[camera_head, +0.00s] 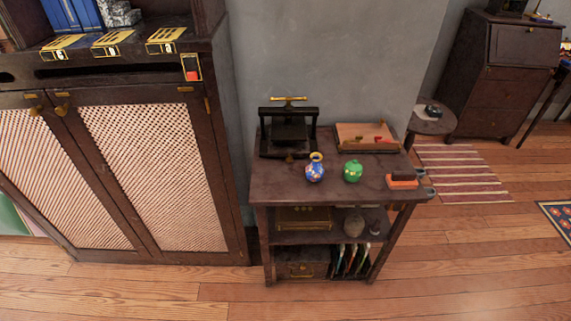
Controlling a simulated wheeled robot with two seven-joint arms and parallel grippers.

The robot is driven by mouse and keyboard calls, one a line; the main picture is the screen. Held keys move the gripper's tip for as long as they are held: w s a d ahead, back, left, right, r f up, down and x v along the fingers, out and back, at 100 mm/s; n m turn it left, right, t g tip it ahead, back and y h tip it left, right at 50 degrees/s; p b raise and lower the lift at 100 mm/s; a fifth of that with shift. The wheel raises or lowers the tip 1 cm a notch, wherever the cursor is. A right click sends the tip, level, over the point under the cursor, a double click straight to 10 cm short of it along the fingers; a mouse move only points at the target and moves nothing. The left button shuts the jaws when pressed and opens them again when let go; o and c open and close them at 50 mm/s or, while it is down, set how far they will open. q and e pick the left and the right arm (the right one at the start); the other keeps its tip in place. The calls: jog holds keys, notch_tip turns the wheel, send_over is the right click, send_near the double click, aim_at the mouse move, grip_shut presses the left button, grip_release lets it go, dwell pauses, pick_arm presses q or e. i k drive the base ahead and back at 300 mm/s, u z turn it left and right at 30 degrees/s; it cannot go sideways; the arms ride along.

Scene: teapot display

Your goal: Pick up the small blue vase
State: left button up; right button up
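The small blue vase (315,172) stands upright on the top of a dark wooden table (277,187), near its front edge. It has a flower pattern and a gold-coloured neck and rim. A green lidded pot (352,171) stands just to its right, apart from it. Neither of my grippers shows in the head view.
A black press (288,131) with a brass handle stands behind the vase. A wooden box (366,137) lies at the back right of the tabletop, and orange and dark blocks (402,180) at the front right. A tall cabinet (152,170) stands left. Wooden floor (185,295) in front is clear.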

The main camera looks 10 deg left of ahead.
aim_at(314, 171)
jog(key=u, duration=0.55)
jog(key=i, duration=0.6)
jog(key=u, duration=0.2)
